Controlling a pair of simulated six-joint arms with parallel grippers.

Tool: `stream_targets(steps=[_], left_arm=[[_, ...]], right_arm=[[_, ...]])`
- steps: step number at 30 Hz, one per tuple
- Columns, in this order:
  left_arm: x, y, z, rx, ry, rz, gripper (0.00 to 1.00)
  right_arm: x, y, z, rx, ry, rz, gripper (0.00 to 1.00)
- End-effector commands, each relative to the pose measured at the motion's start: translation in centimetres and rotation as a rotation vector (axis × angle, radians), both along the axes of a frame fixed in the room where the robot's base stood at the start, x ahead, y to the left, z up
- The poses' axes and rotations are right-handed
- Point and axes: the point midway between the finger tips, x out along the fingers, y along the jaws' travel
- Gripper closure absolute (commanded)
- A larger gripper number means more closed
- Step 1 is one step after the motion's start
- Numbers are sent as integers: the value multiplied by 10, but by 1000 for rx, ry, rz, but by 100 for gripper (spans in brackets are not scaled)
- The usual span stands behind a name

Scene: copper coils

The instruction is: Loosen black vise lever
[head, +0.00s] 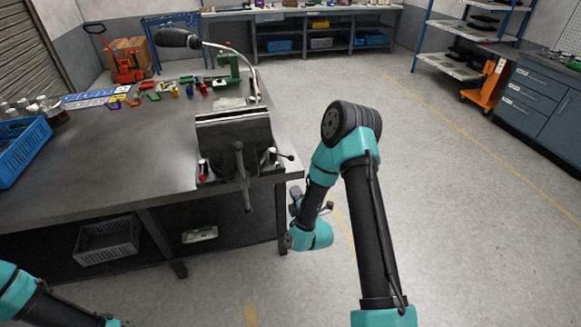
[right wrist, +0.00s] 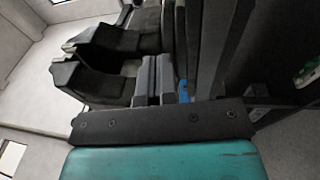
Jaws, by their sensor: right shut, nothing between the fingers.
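The grey vise (head: 233,132) stands at the table's near right corner, with a long grey handle bar (head: 243,180) hanging down in front. A small black-knobbed lever (head: 287,156) sticks out at the right of its base. A red-tipped lever (head: 203,172) is on the base's left. My right gripper (head: 312,203) is low beside the table's right edge, below and right of the black lever, apart from it. Its dark fingers also show in the right wrist view (right wrist: 70,58); they are shut and empty. Of my left arm, only links show at the bottom left.
The dark metal table (head: 120,175) carries a blue crate (head: 20,145), several small coloured parts, a green press (head: 229,68) and a lamp with a black head (head: 178,38). A grey bin (head: 108,240) sits on the lower shelf.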

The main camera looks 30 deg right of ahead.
Motion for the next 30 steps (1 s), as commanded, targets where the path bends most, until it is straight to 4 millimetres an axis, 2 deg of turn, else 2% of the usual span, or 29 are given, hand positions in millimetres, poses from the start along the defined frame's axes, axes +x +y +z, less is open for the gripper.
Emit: stream_targets(steps=[6,17,23,30], left_arm=[[0,0,0,0,0,0,57],[0,0,0,0,0,0,57],[0,0,0,0,0,0,57],[0,0,0,0,0,0,57]], right_arm=[[-10,7,-1,-119,34,-61,100],[-7,6,-1,-119,33,-60,100],[8,4,2,-118,31,-59,100],[45,-3,7,-118,30,-60,100]])
